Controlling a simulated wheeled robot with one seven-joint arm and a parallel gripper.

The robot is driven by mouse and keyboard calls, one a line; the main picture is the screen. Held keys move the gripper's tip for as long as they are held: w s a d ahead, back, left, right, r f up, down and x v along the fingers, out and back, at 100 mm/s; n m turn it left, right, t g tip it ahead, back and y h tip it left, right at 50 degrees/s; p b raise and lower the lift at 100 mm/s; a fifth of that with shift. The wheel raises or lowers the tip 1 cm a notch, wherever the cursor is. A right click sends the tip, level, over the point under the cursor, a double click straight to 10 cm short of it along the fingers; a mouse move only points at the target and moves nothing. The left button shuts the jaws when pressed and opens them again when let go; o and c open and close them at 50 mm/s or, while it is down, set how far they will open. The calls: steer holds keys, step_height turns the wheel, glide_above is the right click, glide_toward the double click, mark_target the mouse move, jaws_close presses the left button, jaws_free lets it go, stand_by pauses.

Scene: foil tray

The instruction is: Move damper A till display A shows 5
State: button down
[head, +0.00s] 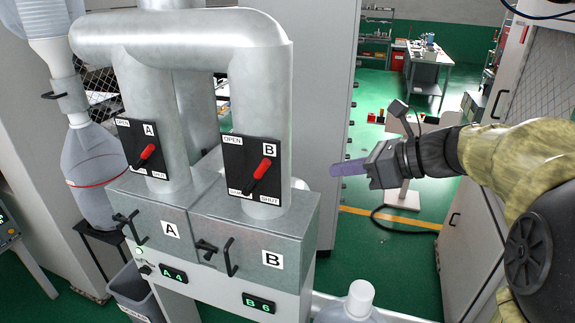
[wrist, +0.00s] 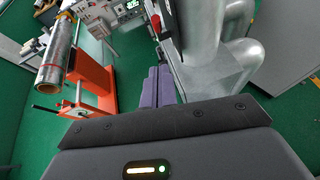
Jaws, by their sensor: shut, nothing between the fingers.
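Damper A has a red lever (head: 147,151) on a black plate on the left duct; the lever points up and to the right. Display A (head: 173,274) shows 4 in green, low on the cabinet front. Damper B's red lever (head: 262,169) is on the right duct, and display B (head: 258,303) shows 6. My gripper (head: 335,170) is shut and empty, right of the ducts and apart from both levers. Its purple fingers also show together in the wrist view (wrist: 166,85). A red lever (wrist: 156,24) shows beyond them there; I cannot tell which one.
Latch handles (head: 230,257) stick out from the boxes below the ducts. A clear plastic bottle (head: 92,175) hangs at the left, above a grey bin (head: 135,292). A white-capped container (head: 358,300) stands at the lower middle. An orange stand (wrist: 92,85) shows in the wrist view.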

steer(key=shift+a, duration=0.1)
steer(key=p, duration=0.5)
glide_toward(264, 162)
steer(key=w+a+f, duration=0.3)
steer(key=f, duration=0.1)
steer(key=shift+a, duration=0.25)
steer(key=shift+w+a+r+p, duration=0.1)
steer(key=shift+a+r+p, duration=0.3)
steer(key=shift+a+r, duration=0.45)
steer(key=a, duration=0.1)
steer(key=w+a+r, duration=0.1)
steer(key=shift+w+a+r+p, duration=0.1)
steer(key=shift+a+r+p, duration=0.1)
steer(key=shift+a+p, duration=0.15)
steer(key=shift+w+a+r, duration=0.2)
steer(key=shift+a, duration=0.35)
steer(key=shift+w+a+r, duration=0.15)
steer(key=shift+w+a, duration=0.05)
steer(key=shift+a, duration=0.35)
